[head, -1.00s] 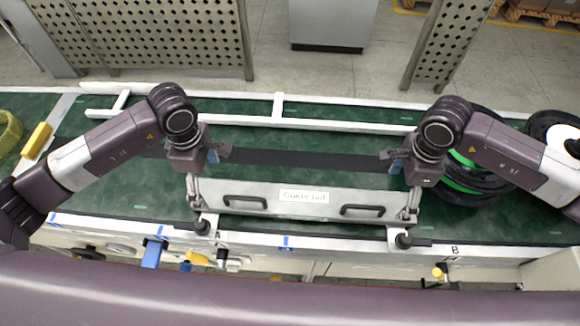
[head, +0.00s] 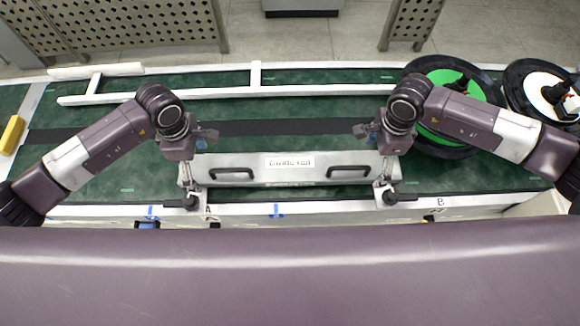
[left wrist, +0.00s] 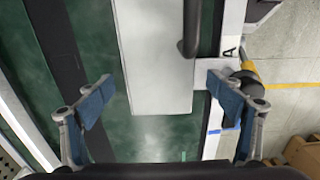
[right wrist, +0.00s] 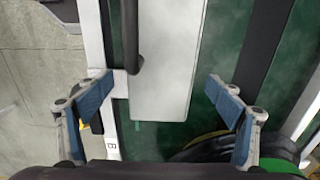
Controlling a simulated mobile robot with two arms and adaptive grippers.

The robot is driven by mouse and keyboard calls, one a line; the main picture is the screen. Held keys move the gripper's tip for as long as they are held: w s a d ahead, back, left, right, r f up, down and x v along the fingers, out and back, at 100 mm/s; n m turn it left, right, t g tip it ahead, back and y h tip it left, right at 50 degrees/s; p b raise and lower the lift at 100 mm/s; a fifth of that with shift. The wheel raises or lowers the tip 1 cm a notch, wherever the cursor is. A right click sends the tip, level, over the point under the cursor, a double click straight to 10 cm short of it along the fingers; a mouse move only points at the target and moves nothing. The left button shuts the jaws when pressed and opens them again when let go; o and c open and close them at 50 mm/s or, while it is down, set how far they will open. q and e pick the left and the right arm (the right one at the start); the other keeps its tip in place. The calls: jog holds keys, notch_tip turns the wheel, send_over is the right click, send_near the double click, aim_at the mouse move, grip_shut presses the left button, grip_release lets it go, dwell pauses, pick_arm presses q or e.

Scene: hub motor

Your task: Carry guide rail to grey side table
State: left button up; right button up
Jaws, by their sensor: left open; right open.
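The guide rail (head: 290,163) is a long pale panel with a label and two black handles. It lies along the near edge of the green bench, between the brackets marked A and B. My left gripper (head: 197,150) is open above its left end; in the left wrist view the rail's end (left wrist: 155,85) shows between the spread blue fingers. My right gripper (head: 376,150) is open above the right end, which the right wrist view shows (right wrist: 160,95) between the fingers. Neither gripper visibly grips the rail. I cannot make out a grey side table.
The green bench (head: 225,110) has a dark strip and a white rail frame (head: 210,92) behind the guide rail. Wheels with green (head: 447,88) and white (head: 545,92) centres lie at the right. A yellow block (head: 12,134) is at the far left. Perforated panels stand behind.

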pick_arm(q)
jog(key=shift+f, duration=0.65)
pick_arm(e)
jog(key=shift+f, duration=0.7)
pick_arm(q)
jog(key=c, duration=2.2)
pick_arm(e)
jog(key=c, duration=2.2)
pick_arm(q)
jog(key=shift+r, duration=0.1)
pick_arm(e)
jog(key=shift+r, duration=0.15)
